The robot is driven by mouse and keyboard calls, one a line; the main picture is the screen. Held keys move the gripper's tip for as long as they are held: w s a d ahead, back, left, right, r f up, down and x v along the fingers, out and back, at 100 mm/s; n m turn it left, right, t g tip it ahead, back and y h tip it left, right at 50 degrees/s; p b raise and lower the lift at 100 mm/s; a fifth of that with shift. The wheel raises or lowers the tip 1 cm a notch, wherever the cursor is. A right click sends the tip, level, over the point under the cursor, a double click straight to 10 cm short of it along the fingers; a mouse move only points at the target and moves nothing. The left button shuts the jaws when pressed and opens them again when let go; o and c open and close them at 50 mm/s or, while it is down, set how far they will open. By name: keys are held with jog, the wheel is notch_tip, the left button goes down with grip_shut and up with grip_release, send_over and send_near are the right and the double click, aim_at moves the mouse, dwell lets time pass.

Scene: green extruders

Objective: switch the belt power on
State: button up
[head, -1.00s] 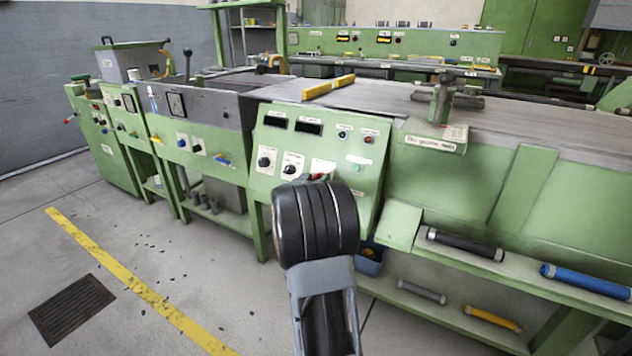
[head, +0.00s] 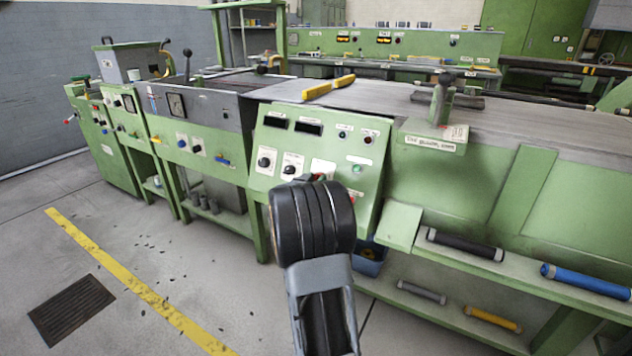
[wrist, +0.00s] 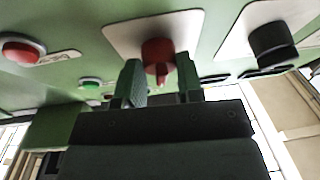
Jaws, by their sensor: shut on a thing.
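The red rotary knob (wrist: 158,52) sits on a pale plate on the green control panel (wrist: 80,20) in the wrist view. Its ridge points down in that picture. My gripper (wrist: 160,80) has one finger on each side of the ridge and is shut on it. In the head view my dark wrist covers most of the knob and the gripper; the knob's pale plate (head: 323,167) shows just above. The control panel (head: 265,180) stands at the front of the belt line.
Two black knobs (head: 266,161) (head: 291,168) are left of the wrist. A red button (wrist: 22,50) and a green button (wrist: 90,83) are near the gripper. A shelf with rollers (head: 465,245) is at right.

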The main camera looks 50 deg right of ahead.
jog(key=m+g, duration=0.1)
jog(key=m, duration=0.2)
jog(key=m+g, duration=0.2)
jog(key=m, duration=0.2)
jog(key=shift+w, duration=0.2)
jog(key=m+g+p, duration=0.1)
jog(key=m, duration=0.2)
jog(key=m+g, duration=0.1)
jog(key=m, duration=0.2)
jog(key=shift+g+p, duration=0.3)
jog(key=shift+p, duration=0.1)
jog(key=shift+m, duration=0.3)
jog(key=o, duration=0.9)
jog(key=shift+a, duration=0.1)
jog(key=a+r+p, duration=0.1)
jog(key=a+p, duration=0.2)
jog(key=a, duration=1)
jog(key=shift+w+a+p, duration=0.2)
jog(key=shift+a+p, duration=0.15)
jog(key=shift+r, duration=0.1)
